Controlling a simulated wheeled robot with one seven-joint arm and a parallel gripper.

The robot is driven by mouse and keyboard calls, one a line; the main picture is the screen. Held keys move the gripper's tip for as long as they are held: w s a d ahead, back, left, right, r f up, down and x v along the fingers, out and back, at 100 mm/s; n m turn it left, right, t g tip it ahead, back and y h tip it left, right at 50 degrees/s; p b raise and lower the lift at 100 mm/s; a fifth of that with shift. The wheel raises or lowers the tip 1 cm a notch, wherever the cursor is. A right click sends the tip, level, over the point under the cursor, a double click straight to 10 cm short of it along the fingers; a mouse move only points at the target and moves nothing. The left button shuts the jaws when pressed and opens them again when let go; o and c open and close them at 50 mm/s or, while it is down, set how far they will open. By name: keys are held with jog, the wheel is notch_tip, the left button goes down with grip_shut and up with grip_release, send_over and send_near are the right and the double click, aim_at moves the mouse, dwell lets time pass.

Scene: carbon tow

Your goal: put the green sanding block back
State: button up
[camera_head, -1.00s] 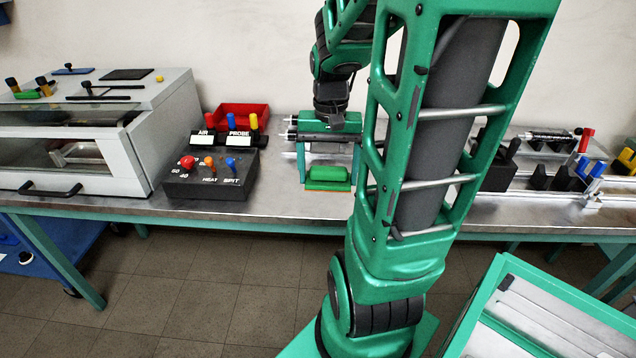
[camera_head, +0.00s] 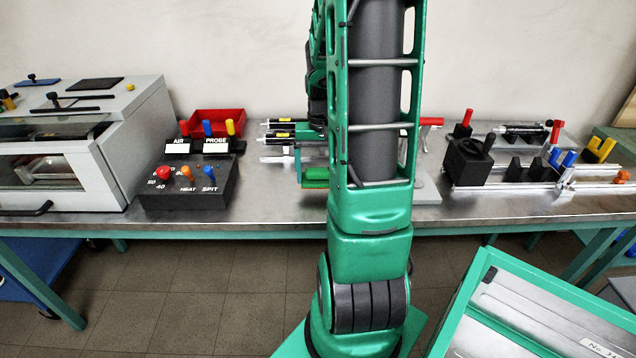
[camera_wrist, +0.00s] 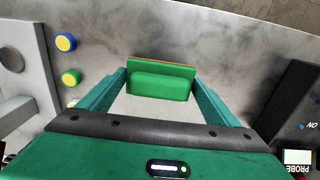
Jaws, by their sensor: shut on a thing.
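The green sanding block (camera_wrist: 160,84) sits between the fingertips of my gripper (camera_wrist: 160,78) in the wrist view, with an orange-brown strip along its far edge. My gripper is shut on it. In the head view the block (camera_head: 315,174) shows low at the front of the bench, left of my arm, which hides its right part. My gripper is also mostly hidden there by my arm. I cannot tell how high the block is above the bench top.
The steel bench (camera_head: 270,208) carries a black control box (camera_head: 190,190) and a red bin (camera_head: 212,120) to the left. Syringe-like tools (camera_head: 285,135) lie behind the gripper. A black block (camera_head: 467,160) and a railed fixture (camera_head: 530,172) stand right. A green-framed cart (camera_head: 475,310) is at lower right.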

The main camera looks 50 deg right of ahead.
aim_at(321, 181)
jog(key=shift+f, duration=1.7)
jog(key=o, duration=0.9)
jog(key=shift+f, duration=0.1)
jog(key=shift+o, duration=0.2)
notch_tip(321, 181, up, 12)
jog(key=shift+r, duration=0.1)
jog(key=s+a+r+n, duration=0.1)
jog(key=s+a+n, duration=0.2)
jog(key=s+a, duration=1)
jog(key=a, duration=0.3)
jog(key=shift+s+a+r, duration=0.2)
jog(key=shift+s+a, duration=0.15)
jog(key=shift+s, duration=0.05)
